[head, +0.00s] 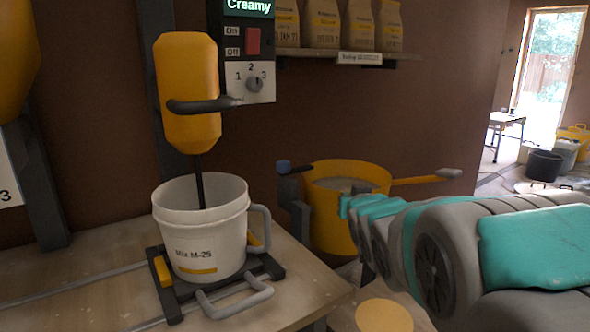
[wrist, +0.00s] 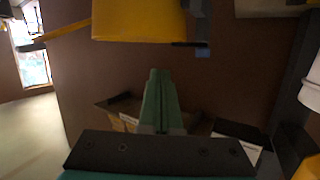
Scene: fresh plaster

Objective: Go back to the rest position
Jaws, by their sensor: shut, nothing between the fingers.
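My gripper (wrist: 158,75) is shut and empty; its green fingers lie together in the middle of the wrist view. In the head view my arm reaches in from the right, and the teal end of my gripper (head: 347,205) shows in front of the yellow bucket (head: 330,225). The yellow bucket (wrist: 140,20) also shows at the top of the wrist view, apart from the fingers in that picture. The gap between gripper and bucket is hard to judge in the head view.
A white mixing bucket (head: 185,232) stands in a dark holder on the wooden bench (head: 60,278), under a yellow mixer (head: 188,80). A control panel (head: 249,50) reads "Creamy". Bags (head: 322,22) stand on a wall shelf (head: 400,56). A doorway opens at far right.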

